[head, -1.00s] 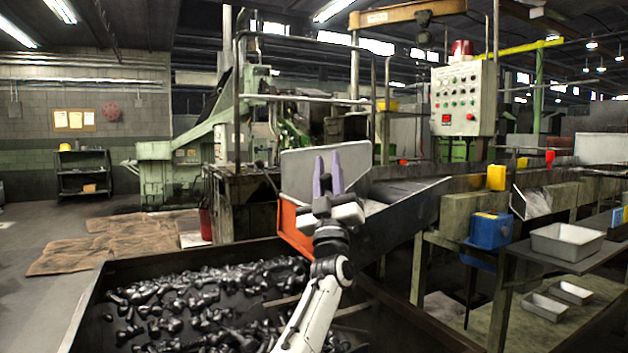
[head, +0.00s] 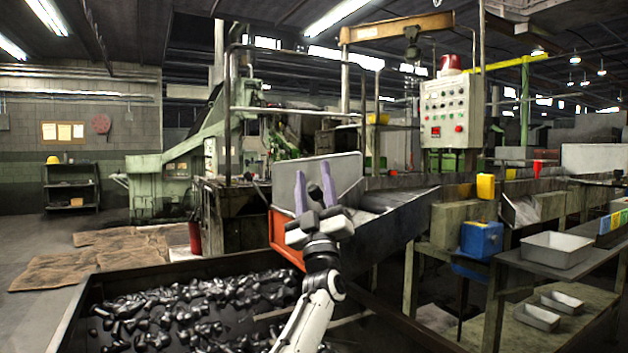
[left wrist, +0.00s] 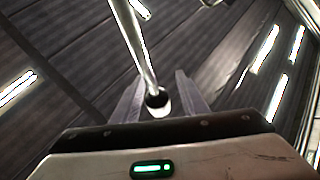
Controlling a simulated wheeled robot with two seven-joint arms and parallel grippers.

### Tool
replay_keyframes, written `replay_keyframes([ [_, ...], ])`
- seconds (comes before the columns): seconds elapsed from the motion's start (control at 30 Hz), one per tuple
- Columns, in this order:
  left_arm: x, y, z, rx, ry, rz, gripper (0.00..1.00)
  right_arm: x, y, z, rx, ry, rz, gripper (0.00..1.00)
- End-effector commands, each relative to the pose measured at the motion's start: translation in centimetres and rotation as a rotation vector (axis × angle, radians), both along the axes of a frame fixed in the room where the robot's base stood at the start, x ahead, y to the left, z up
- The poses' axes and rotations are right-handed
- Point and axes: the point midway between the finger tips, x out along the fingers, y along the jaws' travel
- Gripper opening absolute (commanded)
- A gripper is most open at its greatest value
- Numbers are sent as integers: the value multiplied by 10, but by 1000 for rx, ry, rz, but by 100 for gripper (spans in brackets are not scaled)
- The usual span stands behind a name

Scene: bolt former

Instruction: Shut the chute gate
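The chute (head: 385,235) is a dark sloping trough above the parts bin. A grey upright plate (head: 347,172), which looks like the gate, stands at its lower end above an orange panel (head: 283,240). My left gripper (head: 314,182) is in front of this plate with its two purple fingers apart. A black knob (head: 313,191) shows between the fingers. In the left wrist view a metal rod (left wrist: 137,45) runs down to a black round end (left wrist: 157,98) between the spread fingers. I cannot tell whether they touch it. My right gripper is out of view.
A dark bin (head: 80,325) full of black bolt-like parts lies below my left arm. A control box (head: 451,108) with a red beacon stands behind. A blue container (head: 481,238) and a grey tray (head: 556,250) are at the right.

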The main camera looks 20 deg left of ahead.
Motion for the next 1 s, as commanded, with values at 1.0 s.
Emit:
replay_keyframes([
  [1.0, -99, -55, -6, 0, 2, -1, 40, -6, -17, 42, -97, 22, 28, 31],
])
